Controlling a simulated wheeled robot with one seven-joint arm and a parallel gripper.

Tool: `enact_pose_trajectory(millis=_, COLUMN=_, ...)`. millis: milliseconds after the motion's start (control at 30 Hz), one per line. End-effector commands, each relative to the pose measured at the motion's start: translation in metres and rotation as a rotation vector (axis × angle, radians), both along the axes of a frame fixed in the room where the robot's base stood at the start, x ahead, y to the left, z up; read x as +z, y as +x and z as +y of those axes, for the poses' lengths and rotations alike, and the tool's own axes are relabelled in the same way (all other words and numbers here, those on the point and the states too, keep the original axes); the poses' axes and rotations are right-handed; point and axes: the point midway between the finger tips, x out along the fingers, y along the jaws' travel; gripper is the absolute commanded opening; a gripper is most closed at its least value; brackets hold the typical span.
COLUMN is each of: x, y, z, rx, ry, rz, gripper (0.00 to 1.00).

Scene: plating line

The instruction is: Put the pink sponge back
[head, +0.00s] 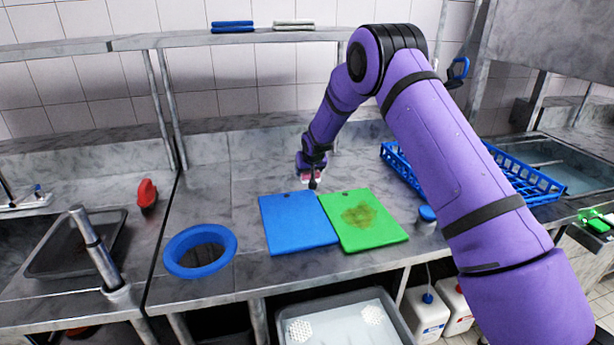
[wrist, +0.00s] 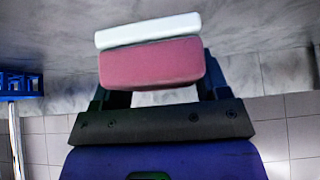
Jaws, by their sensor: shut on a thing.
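My gripper (head: 312,184) is shut on the pink sponge (wrist: 152,66), one finger on each side of it in the wrist view. The sponge has a white layer (wrist: 148,31) along one face. In the head view the sponge (head: 308,173) shows only as a small pink patch at my gripper. My gripper hangs over the steel counter, at the far edge of the blue board (head: 290,225) and the green board (head: 352,222). I cannot tell whether the sponge touches the counter.
The green board has a brown stain. A blue-rimmed round opening (head: 168,257) is at left, a blue rack (head: 398,165) at right, and a blue-lidded jar (head: 426,216) beside the green board. A shelf (head: 180,39) above holds folded cloths.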

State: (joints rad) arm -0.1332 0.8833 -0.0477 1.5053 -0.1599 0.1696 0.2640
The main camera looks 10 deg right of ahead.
Motion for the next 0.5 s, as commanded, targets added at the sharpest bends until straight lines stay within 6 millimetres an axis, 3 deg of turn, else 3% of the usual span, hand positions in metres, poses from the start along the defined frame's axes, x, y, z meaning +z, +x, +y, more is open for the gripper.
enact_pose_trajectory(millis=100, x=-0.002, y=0.015, z=-0.001, rx=-0.001, ry=0.001, rz=0.0, gripper=0.46)
enact_pose_trajectory(millis=333, x=-0.002, y=0.027, z=-0.002, rx=-0.001, ry=0.001, rz=-0.001, gripper=0.46)
enact_pose_trajectory(millis=500, x=-0.027, y=0.026, z=-0.001, rx=0.001, ry=-0.001, rz=0.003, gripper=0.46)
